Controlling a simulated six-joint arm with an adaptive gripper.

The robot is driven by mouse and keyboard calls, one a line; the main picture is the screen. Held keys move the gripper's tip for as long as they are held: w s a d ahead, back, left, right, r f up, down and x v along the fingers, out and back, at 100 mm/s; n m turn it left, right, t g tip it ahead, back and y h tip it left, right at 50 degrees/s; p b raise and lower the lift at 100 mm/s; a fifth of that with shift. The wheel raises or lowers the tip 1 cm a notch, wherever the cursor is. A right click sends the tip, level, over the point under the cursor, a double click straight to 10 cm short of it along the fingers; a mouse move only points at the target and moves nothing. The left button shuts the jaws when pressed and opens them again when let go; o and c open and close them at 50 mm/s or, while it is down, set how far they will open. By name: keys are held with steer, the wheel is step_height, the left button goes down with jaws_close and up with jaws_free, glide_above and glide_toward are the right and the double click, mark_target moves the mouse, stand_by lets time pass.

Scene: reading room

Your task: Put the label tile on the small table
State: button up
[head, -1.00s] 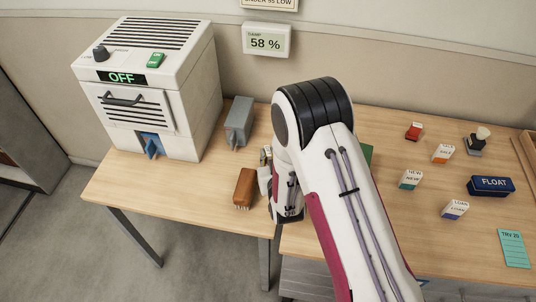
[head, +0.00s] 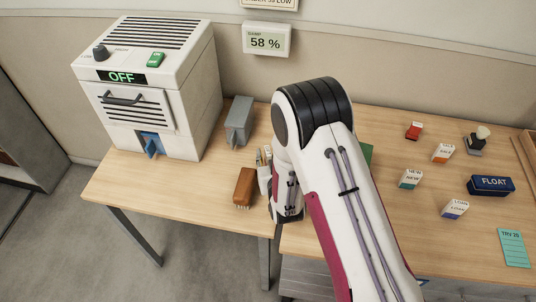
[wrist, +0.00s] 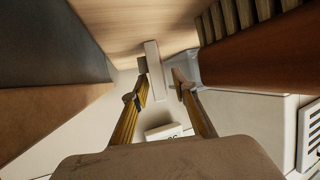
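My gripper (wrist: 160,90) is open low over the left table (head: 140,190), between the grey box and the brown brush. In the wrist view a thin white piece (wrist: 154,65) lies between the spread fingers, with a gap beside the right finger. It looks like the label tile seen edge-on, with no lettering visible. In the head view my arm hides most of the gripper, and the fingertips (head: 264,155) show as a small pale pair. I cannot make out the tile there.
A white cabinet reading OFF (head: 150,85), a grey box (head: 239,120) and a brown brush (head: 245,187) stand on the left table. The right table (head: 400,220) holds several white blocks, a blue FLOAT box (head: 491,186) and a teal card (head: 514,247). The left table's front is clear.

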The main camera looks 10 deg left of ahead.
steer(key=shift+s+r, duration=0.1)
steer(key=shift+v, duration=2.35)
step_height(320, 180, up, 7)
steer(key=shift+d+r, duration=0.1)
steer(key=shift+r, duration=0.05)
